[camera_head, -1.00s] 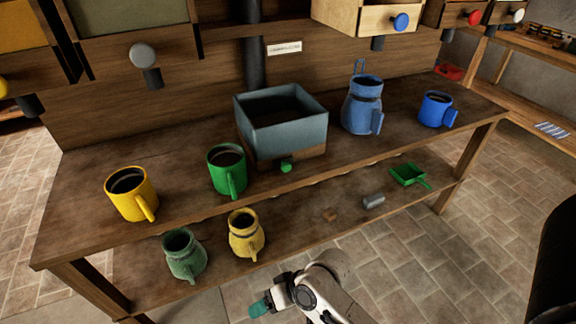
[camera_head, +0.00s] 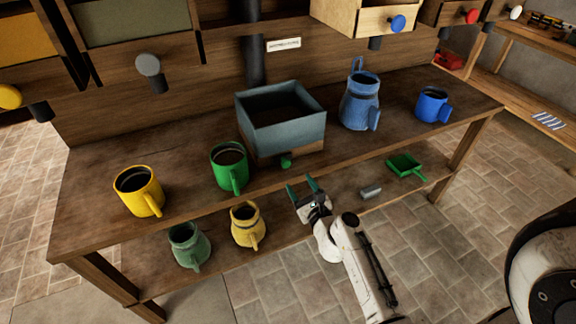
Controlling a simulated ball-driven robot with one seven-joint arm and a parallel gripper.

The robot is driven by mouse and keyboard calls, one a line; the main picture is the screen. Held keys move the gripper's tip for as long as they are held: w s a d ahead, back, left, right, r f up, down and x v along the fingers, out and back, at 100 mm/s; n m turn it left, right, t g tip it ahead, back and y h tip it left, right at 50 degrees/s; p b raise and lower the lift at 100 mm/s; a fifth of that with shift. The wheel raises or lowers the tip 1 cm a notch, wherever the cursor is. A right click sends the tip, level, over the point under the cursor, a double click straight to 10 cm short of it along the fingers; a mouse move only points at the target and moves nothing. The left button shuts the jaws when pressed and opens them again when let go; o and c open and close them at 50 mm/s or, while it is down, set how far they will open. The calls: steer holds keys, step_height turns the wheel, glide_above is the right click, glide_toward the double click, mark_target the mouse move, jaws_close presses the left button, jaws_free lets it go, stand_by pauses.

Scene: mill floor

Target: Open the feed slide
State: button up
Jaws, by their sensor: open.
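A grey-blue open-topped box (camera_head: 308,130) on a wooden base stands at the middle of the bench. A small green knob (camera_head: 285,161) sticks out of the low front of its base. Which part is the feed slide is not labelled legibly; a small white label (camera_head: 284,44) is on the board behind. Overhead bins have round knobs, one grey (camera_head: 149,66), one yellow (camera_head: 9,97), one blue (camera_head: 397,24). My gripper (camera_head: 303,186) is open and empty, its two teal fingers apart, just below and in front of the green knob, not visibly touching it.
The bench top (camera_head: 110,215) holds a yellow mug (camera_head: 137,191), a green mug (camera_head: 229,166), a blue jug (camera_head: 360,103) and a blue mug (camera_head: 432,105). The lower shelf holds a green jug (camera_head: 187,246), a yellow jug (camera_head: 247,228), a grey cylinder (camera_head: 370,191) and a green scoop (camera_head: 404,165).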

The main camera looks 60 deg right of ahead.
mark_target(287, 165)
steer(key=x, duration=0.9)
steer(key=shift+w, duration=0.15)
steer(key=shift+c, duration=0.2)
jaws_close()
